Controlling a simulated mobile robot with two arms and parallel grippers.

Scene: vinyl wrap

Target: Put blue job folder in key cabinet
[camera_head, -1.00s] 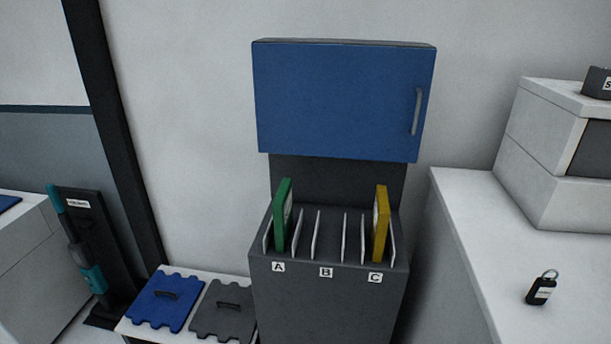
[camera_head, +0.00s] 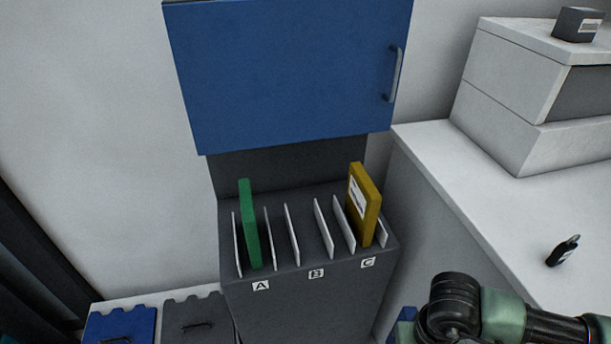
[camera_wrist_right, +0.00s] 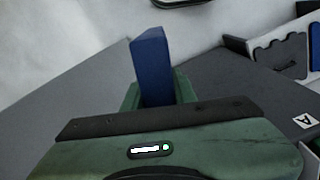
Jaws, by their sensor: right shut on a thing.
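The blue job folder (camera_wrist_right: 152,68) stands up between the green fingers of my right gripper (camera_wrist_right: 157,93) in the right wrist view. The gripper is shut on it. In the head view a small blue piece of the folder (camera_head: 405,328) shows at the bottom edge, beside my right arm; the rest is hidden or out of frame. The blue key cabinet (camera_head: 285,75) is on the wall above the folder rack, its door shut and its grey handle (camera_head: 395,73) on the right. My left gripper is not in view.
The dark rack (camera_head: 300,300) has white dividers and labels A, B and C. A green folder (camera_head: 249,225) stands at A, a yellow folder (camera_head: 365,205) at C; B looks empty. A white counter (camera_head: 450,165) at right holds a black key fob (camera_head: 563,251).

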